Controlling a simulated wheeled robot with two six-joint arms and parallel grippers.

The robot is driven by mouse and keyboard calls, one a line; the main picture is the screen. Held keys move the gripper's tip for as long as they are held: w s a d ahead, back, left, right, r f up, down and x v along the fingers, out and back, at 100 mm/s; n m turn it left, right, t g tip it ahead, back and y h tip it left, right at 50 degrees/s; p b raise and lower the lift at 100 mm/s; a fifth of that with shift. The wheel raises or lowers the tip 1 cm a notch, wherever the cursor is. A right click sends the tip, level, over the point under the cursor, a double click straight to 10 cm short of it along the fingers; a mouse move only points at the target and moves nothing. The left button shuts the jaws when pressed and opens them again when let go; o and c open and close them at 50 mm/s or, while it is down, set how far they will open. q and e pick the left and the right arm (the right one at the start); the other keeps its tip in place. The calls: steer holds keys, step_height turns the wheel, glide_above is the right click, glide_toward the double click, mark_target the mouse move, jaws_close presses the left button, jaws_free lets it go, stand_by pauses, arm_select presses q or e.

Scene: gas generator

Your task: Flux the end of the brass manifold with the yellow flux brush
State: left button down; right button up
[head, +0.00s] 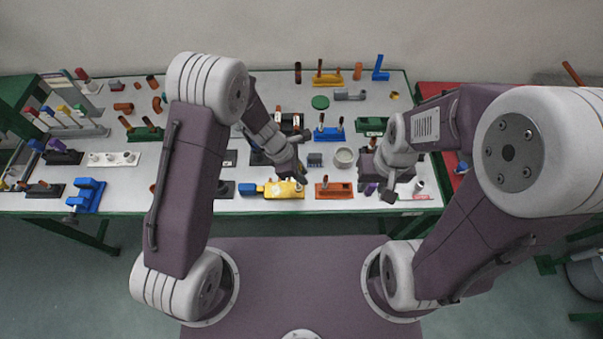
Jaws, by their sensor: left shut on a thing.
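My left gripper (297,176) is low over the front middle of the bench, at a yellow piece (283,190) with pale parts on it. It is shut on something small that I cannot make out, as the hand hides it. My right gripper (378,188) points down near the front right edge, beside a small purple piece (370,188); its jaws are too small to judge. A rack at the left holds upright tools with coloured tops, one of them yellow (63,108). I cannot tell for certain which piece is the brass manifold.
The white bench (240,206) has a green front edge. A blue fixture (87,194), a white block with sockets (113,159), a red-brown block (334,190) and a grey round cup (344,157) stand on it. The back middle has some free room.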

arm_select(q)
step_height(320, 180, up, 5)
steer(key=p, duration=0.3)
steer(key=shift+p, duration=0.4)
steer(key=shift+f, duration=0.15)
steer(key=shift+s, duration=0.1)
